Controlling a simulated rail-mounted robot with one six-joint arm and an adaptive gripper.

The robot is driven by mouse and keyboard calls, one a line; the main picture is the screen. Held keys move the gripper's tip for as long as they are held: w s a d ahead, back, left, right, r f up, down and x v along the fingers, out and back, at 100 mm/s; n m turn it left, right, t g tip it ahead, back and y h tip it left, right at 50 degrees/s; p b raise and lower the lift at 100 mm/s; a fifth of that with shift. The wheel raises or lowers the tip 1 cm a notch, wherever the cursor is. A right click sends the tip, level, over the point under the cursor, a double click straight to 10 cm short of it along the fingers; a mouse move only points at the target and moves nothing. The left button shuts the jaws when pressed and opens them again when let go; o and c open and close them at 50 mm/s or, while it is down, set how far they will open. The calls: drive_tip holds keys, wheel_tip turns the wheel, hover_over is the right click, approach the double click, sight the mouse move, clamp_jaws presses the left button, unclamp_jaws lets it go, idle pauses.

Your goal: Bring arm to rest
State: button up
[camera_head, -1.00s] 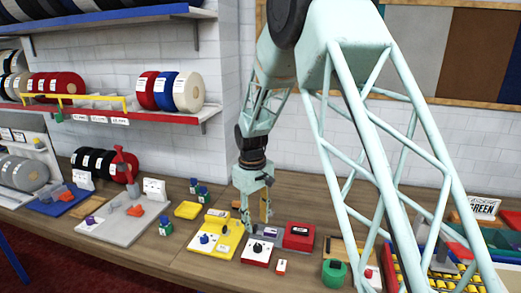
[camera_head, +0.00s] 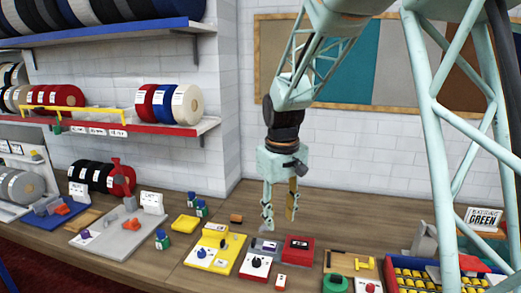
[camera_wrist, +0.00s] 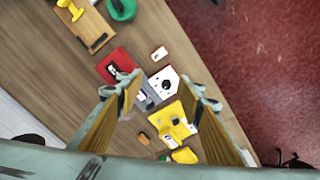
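My gripper (camera_head: 279,222) points straight down above the workbench (camera_head: 190,250), its two fingers apart with nothing between them. In the wrist view my gripper (camera_wrist: 162,88) also shows as open, with bench items seen below through the gap. The fingertips overlap the grey part behind the white control box (camera_head: 256,265) and the red box (camera_head: 297,249) in the head view, but look clear of both. The yellow device (camera_head: 215,251) is to the left of the gripper. My arm reaches in from the upper right, bent at the elbow.
Shelves with tape rolls (camera_head: 187,104) stand at the left. A green round piece (camera_head: 335,283) and a tray of yellow spools (camera_head: 418,278) are at the right. A grey fixture plate (camera_head: 118,232) lies left. The bench's back strip by the wall is mostly free.

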drive_tip(key=s+d+r+m+b, duration=0.1)
drive_tip(key=s+d+r, duration=0.25)
drive_tip(key=s, duration=0.35)
drive_tip(key=s+d+r+m+t+b, duration=0.1)
drive_tip(key=s+d+r, duration=0.25)
drive_tip(key=s, duration=0.35)
drive_tip(key=s+d+r+m+b, duration=0.1)
drive_tip(key=s+d+r, duration=0.25)
drive_tip(key=s, duration=0.25)
drive_tip(key=s+d+m+t+b, duration=0.1)
drive_tip(key=s+d, duration=0.1)
drive_tip(key=s, duration=0.9)
drive_tip(key=s+d+f+m+b, duration=0.1)
drive_tip(key=s+d+m, duration=0.1)
drive_tip(key=s, duration=1)
drive_tip(key=shift+d+f+t+b, duration=0.2)
drive_tip(key=shift+d+t+b, duration=0.1)
drive_tip(key=shift+t, duration=0.1)
